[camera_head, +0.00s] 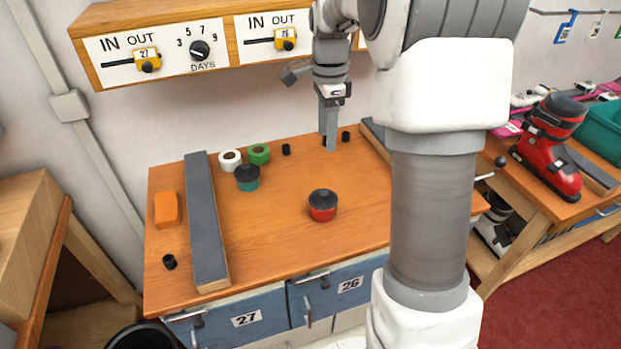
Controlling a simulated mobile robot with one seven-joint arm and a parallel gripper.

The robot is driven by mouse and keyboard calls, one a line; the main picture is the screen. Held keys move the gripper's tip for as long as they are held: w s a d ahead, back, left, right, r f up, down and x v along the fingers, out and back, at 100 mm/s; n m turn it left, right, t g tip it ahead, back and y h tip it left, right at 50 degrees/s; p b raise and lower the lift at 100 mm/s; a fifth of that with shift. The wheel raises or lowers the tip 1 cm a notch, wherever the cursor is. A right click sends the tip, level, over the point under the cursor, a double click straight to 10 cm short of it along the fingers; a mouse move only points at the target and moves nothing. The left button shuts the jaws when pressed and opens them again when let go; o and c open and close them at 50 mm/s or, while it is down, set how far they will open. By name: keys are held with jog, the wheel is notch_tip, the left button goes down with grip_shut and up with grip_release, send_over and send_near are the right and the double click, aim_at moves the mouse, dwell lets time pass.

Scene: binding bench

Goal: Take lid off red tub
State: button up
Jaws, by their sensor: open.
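The red tub (323,214) stands upright on the wooden bench, right of the middle of its top. Its dark lid (322,198) with a knob sits on top of it. My gripper (330,148) points down near the back of the bench, behind the red tub and apart from it. It is open and I see nothing held in it. The finger gap is hard to make out at this angle. A teal tub (248,184) with a dark lid stands further back left.
A white roll (230,160) and a green roll (259,154) stand behind the teal tub. A long grey-topped bar (206,222) and an orange block (167,209) lie at the left. The bench (285,245) is clear around the red tub. A slider box (195,45) hangs above.

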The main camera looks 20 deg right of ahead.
send_over(324, 193)
notch_tip(324, 193, down, 12)
jog(key=shift+s+r+b, duration=0.1)
jog(key=shift+b, duration=0.35)
jog(key=shift+f, duration=2.75)
grip_shut()
